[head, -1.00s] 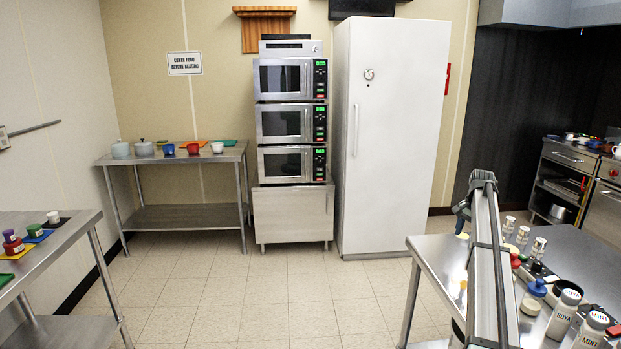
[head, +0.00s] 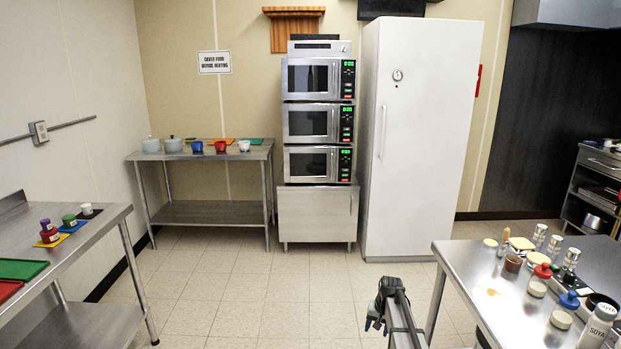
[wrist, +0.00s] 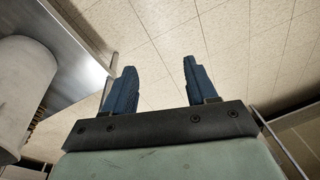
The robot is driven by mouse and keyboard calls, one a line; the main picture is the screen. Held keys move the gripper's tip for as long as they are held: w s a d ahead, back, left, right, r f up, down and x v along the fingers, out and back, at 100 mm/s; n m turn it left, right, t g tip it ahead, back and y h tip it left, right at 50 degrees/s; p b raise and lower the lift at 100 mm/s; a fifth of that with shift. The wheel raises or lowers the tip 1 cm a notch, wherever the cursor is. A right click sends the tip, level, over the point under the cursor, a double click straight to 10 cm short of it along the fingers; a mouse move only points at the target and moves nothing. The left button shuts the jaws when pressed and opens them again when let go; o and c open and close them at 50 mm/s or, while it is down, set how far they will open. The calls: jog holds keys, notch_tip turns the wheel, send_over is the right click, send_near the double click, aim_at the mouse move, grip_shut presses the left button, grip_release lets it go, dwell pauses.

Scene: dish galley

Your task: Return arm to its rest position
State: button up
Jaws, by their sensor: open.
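My arm (head: 398,312) shows at the bottom of the head view, just left of the right-hand steel table. My gripper (wrist: 160,72) is seen in the wrist view with its two blue fingers well apart and nothing between them. Beyond the fingers there is only tiled floor. In the head view the gripper end is small and partly cut by the arm, and it touches nothing that I can see.
The right steel table (head: 462,262) holds several jars and shakers close to my arm. The left steel table (head: 100,232) holds small pots on coloured mats. A microwave stack (head: 318,122) and white fridge (head: 420,140) stand behind. The floor (head: 230,300) between is clear.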

jog(key=s+a+f+n+g, duration=0.1)
jog(key=s+a+f+g, duration=0.1)
jog(key=s+f, duration=0.9)
jog(key=s+a+f+g, duration=0.2)
jog(key=s+f, duration=0.5)
jog(key=s, duration=0.8)
jog(key=s+a+f+n+g, duration=0.1)
jog(key=s+f+g, duration=0.1)
jog(key=s, duration=1.4)
jog(key=s+a+f+n+g+h, duration=0.1)
jog(key=s+f+g, duration=0.1)
jog(key=s, duration=1.4)
jog(key=shift+f, duration=0.85)
